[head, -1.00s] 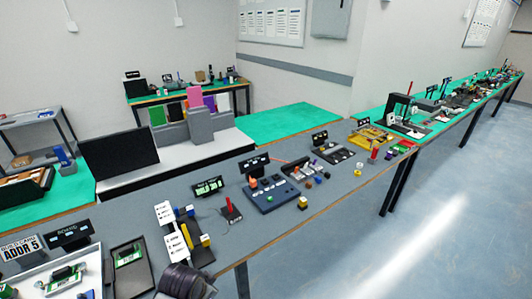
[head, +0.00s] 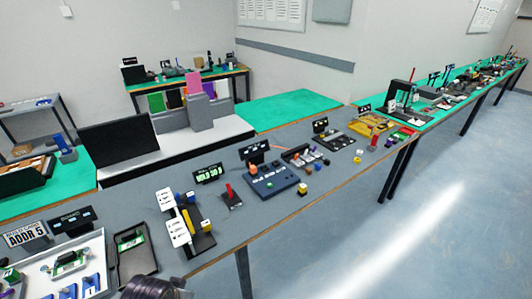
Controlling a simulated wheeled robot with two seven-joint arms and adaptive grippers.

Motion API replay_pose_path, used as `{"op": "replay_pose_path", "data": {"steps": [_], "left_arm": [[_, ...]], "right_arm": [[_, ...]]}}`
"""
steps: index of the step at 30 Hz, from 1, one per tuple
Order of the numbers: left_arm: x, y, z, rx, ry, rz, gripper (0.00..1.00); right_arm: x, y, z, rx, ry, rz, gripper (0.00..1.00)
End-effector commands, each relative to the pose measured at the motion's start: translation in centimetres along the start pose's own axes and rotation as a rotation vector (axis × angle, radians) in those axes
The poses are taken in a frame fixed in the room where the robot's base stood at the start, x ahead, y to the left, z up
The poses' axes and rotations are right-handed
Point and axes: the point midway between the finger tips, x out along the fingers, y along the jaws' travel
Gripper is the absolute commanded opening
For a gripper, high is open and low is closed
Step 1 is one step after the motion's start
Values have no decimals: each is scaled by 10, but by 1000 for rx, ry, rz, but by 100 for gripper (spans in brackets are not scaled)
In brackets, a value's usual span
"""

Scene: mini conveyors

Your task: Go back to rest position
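The task names no object. Neither gripper's fingers show in the head view. A dark, rounded part at the bottom edge, left of centre, looks like a piece of my own arm; I cannot tell which arm. It lies in front of the long grey bench (head: 215,250), near a black tray with a green board (head: 131,243). No held object is visible.
The bench carries a white tray (head: 98,247), white label cards (head: 172,202), a red-handled joystick (head: 229,192), a blue button panel (head: 272,184) and a yellow tray (head: 372,127). A black monitor (head: 118,146) stands behind. The floor (head: 400,250) at right is clear.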

Motion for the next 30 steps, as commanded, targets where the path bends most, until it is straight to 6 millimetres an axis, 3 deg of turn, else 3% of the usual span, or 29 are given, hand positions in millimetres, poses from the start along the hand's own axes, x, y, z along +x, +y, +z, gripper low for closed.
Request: {"op": "replay_pose_path", "data": {"steps": [10,17,30], "left_arm": [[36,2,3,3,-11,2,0],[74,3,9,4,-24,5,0],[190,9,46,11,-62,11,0]], "right_arm": [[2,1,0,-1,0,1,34],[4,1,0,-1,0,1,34],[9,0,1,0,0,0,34]]}}
